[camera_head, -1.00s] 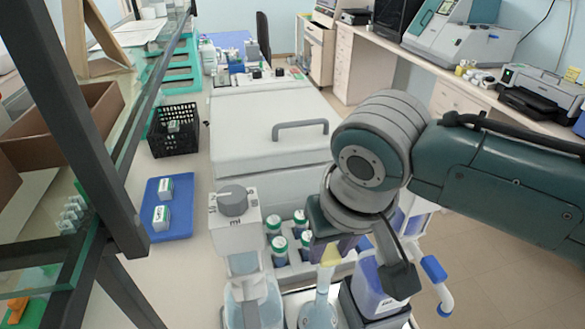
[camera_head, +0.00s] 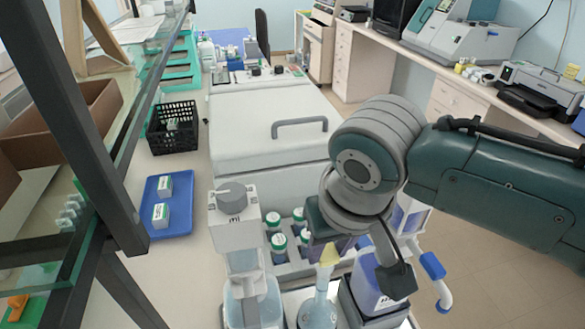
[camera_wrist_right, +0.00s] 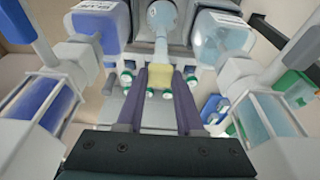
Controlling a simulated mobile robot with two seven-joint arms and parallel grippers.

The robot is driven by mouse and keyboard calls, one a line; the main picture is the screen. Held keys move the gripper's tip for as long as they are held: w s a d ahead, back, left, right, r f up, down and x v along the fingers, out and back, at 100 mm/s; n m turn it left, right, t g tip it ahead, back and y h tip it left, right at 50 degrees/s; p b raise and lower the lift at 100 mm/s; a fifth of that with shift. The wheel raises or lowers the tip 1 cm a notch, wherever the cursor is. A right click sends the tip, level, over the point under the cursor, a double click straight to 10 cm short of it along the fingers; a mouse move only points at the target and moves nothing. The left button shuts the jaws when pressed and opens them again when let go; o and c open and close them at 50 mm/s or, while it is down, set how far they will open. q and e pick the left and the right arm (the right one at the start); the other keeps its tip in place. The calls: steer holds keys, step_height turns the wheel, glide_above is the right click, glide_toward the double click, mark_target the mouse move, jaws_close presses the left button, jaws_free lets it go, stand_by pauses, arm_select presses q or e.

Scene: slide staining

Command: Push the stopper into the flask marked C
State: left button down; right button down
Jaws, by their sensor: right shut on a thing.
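A pale yellow stopper (camera_head: 329,255) sits at the mouth of a clear flask (camera_head: 318,306) with pale blue liquid at the bottom of the head view. In the right wrist view the stopper (camera_wrist_right: 159,78) is between the two dark purple fingers of my right gripper (camera_wrist_right: 159,84), which is shut on it. The flask neck (camera_wrist_right: 160,50) lines up with the stopper. I cannot tell how deep the stopper sits. No letter is readable on the flask. My left gripper is not in view.
A bottle-top dispenser (camera_head: 232,225) stands left of the flask, and a bottle with blue contents (camera_head: 372,282) stands close on its right. A rack (camera_head: 293,263) of green-capped vials is behind. A blue tray (camera_head: 180,225) lies farther left.

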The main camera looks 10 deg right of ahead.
steer(key=shift+c, duration=2.3)
jaws_free()
steer(key=shift+o, duration=0.2)
steer(key=o, duration=0.4)
steer(key=shift+c, duration=0.2)
steer(key=shift+r, duration=0.1)
steer(key=shift+r+p, duration=0.95)
steer(key=shift+p, duration=0.25)
step_height(320, 180, up, 4)
steer(key=p, duration=0.4)
steer(key=shift+p, duration=0.3)
